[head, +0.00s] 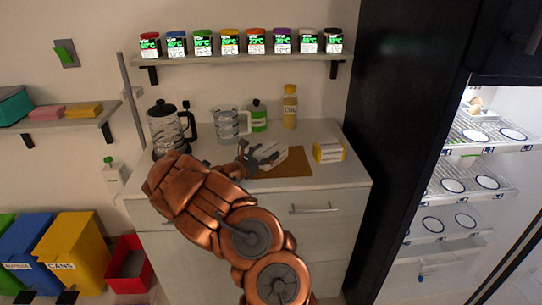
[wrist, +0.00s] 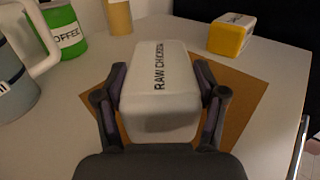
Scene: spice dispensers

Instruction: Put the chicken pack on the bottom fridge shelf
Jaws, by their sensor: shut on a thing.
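The chicken pack (wrist: 160,85) is a white block with "RAW CHICKEN" in black letters in the wrist view. My gripper (wrist: 160,88) has one finger on each side of it and is shut on it. In the head view the pack (head: 290,160) is at the gripper (head: 268,158), over the brown mat (head: 292,174) on the counter. I cannot tell whether it touches the mat. The fridge (head: 465,165) stands open at the right, with lit wire shelves. The bottom fridge shelf (head: 445,250) is partly cut off from view by the dark fridge side.
A yellow and white box (head: 328,151) sits right of the mat. A coffee press (head: 168,128), a glass jug (head: 228,124), a green coffee container (head: 258,116) and a yellow bottle (head: 290,106) stand behind. The dark fridge side (head: 410,130) rises between counter and shelves. Bins (head: 75,250) stand at left.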

